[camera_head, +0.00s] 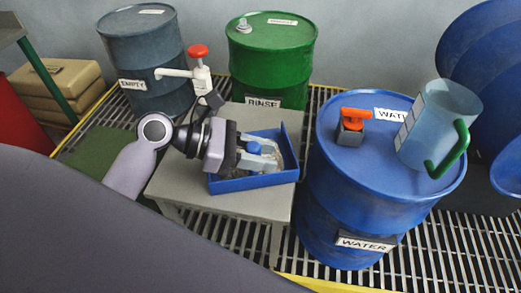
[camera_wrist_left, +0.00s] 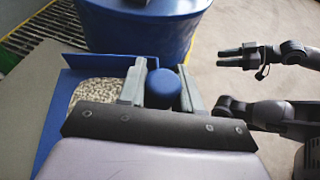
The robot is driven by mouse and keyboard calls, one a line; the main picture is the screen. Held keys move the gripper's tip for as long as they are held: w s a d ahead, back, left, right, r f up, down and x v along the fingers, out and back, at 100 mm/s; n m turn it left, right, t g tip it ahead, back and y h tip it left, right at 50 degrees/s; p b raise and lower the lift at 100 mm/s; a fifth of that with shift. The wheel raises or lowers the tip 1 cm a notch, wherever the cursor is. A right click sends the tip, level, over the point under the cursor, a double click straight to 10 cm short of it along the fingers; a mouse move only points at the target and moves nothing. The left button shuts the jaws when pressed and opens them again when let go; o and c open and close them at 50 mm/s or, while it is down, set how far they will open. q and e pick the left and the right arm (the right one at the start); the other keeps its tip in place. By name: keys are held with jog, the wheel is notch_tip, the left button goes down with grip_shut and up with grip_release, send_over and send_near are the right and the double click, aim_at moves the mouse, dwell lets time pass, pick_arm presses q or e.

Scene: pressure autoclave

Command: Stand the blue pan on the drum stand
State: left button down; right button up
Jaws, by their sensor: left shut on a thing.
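The blue pan (camera_head: 253,182) is a shallow open tray with raised blue walls. It is at the right side of a grey stand (camera_head: 178,184); whether it rests on the top or hangs just above it I cannot tell. Speckled grey grain shows inside the pan in the left wrist view (camera_wrist_left: 62,92). My left gripper (camera_head: 262,152) reaches over the pan, its fingers shut on a round blue knob (camera_wrist_left: 163,88) that seems to belong to the pan. The gripper hides much of the pan's inside. My right gripper (camera_wrist_left: 222,57) shows in the left wrist view, fingers apart and empty.
A blue WATER drum (camera_head: 335,195) stands close right of the grey stand, with an orange-handled valve (camera_head: 355,118) and a clear green-handled jug (camera_head: 445,115) on top. A green RINSE drum (camera_head: 270,60) and a dark EMPTY drum (camera_head: 143,55) stand behind. Metal grating (camera_head: 450,235) surrounds them.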

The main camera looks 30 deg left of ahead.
pick_arm(q)
jog(key=shift+f, duration=0.1)
jog(key=c, duration=0.7)
grip_release()
jog(key=p+v, duration=0.1)
jog(key=v, duration=0.6)
pick_arm(e)
jog(key=shift+s+d+r, duration=0.1)
jog(key=shift+s+r, duration=0.1)
pick_arm(q)
jog(key=shift+s, duration=0.15)
pick_arm(e)
jog(key=shift+s, duration=0.15)
